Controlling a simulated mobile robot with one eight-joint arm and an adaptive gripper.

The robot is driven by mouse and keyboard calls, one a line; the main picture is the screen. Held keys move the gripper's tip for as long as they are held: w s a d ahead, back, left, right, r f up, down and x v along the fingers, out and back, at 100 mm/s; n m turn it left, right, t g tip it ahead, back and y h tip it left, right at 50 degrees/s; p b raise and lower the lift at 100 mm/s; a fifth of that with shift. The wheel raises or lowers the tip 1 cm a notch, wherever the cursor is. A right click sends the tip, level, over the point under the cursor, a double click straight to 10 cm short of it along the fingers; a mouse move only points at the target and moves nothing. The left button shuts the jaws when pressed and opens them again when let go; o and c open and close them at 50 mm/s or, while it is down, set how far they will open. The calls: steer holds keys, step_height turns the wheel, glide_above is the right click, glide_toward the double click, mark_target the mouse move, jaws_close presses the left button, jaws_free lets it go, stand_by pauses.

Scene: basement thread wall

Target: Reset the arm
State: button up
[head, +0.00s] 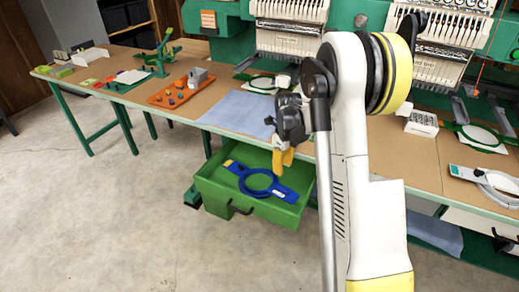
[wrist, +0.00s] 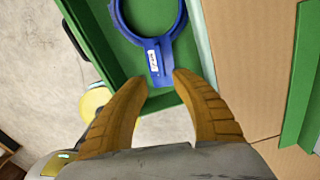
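My gripper (head: 283,160) hangs from my raised arm, in front of the table edge and above the right part of an open green drawer (head: 206,188). In the wrist view my gripper (wrist: 160,82) shows two yellow-orange fingers spread apart with nothing between them. A blue hoop (head: 259,183) with two flat arms lies in the drawer.
A long table (head: 143,82) carries an orange tray (head: 181,91) of small parts, a grey-blue cloth (head: 240,112) and a green stand (head: 157,56). Embroidery machines (head: 291,27) stand behind. A white hoop (head: 492,182) lies at right. The floor at left is clear.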

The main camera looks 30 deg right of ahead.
steer(key=s+a+r+n+t, duration=0.2)
steer(key=s+a+r+n, duration=0.2)
steer(key=a+r+n, duration=0.35)
steer(key=s+a+r+n+t, duration=0.2)
steer(key=s+a+r+n, duration=0.3)
steer(key=r+n, duration=0.4)
steer(key=s+a+r+n+t, duration=0.1)
steer(key=s+a+n, duration=0.2)
steer(key=s+n, duration=0.3)
steer(key=s+a+r+n+t, duration=0.2)
steer(key=s+a+n, duration=0.2)
steer(key=s+n, duration=0.3)
steer(key=shift+a+n, duration=0.25)
steer(key=shift+n, duration=0.2)
steer(key=shift+c, duration=0.5)
